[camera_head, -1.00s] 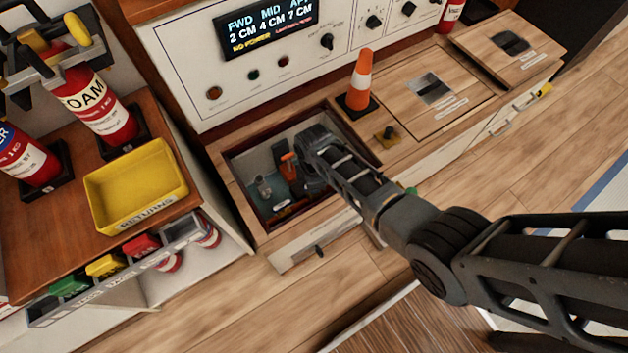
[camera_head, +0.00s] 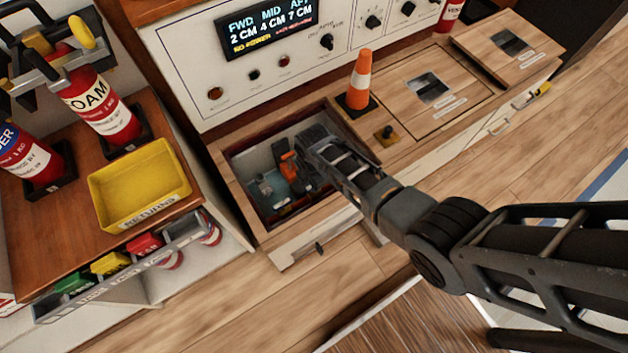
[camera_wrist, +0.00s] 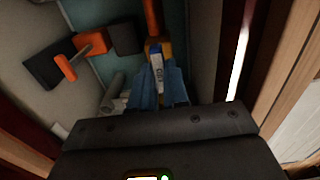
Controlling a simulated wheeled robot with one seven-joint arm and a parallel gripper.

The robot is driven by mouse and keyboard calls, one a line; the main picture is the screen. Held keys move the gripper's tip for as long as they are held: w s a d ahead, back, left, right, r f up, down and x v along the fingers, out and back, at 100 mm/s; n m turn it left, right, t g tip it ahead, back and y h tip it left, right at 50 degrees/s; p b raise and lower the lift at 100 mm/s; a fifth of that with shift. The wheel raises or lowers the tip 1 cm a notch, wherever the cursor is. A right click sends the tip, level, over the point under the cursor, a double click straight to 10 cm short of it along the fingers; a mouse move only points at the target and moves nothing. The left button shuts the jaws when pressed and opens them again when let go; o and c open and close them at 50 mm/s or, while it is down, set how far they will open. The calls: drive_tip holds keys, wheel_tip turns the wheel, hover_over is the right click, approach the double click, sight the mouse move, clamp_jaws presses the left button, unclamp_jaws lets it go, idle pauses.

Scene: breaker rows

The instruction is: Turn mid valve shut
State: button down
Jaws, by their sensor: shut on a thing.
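My gripper (camera_wrist: 157,85) reaches down inside an open floor hatch (camera_head: 240,190). In the wrist view its two blue fingers are closed together on an orange handle (camera_wrist: 152,18), which sticks out beyond the fingertips. A small white-and-yellow part shows between the fingers. A second orange lever (camera_wrist: 82,56) on a dark plate is on the wall to the left, apart from the fingers. In the head view an orange piece (camera_head: 287,163) shows beside my wrist, but my arm hides the fingers. Which valve is the mid one cannot be read here.
The hatch's wooden rim and dark red inner wall (camera_wrist: 237,55) stand close to the right of my gripper. An orange cone (camera_head: 360,80) stands behind the hatch. A yellow bin (camera_head: 140,185) and red extinguishers (camera_head: 100,105) are at the left. The panel display (camera_head: 268,30) reads MID 4 CM.

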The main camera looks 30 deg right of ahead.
drive_tip(key=c, duration=1.1)
unclamp_jaws()
drive_tip(key=shift+r+p, duration=1.4)
drive_tip(key=shift+r, duration=2.5)
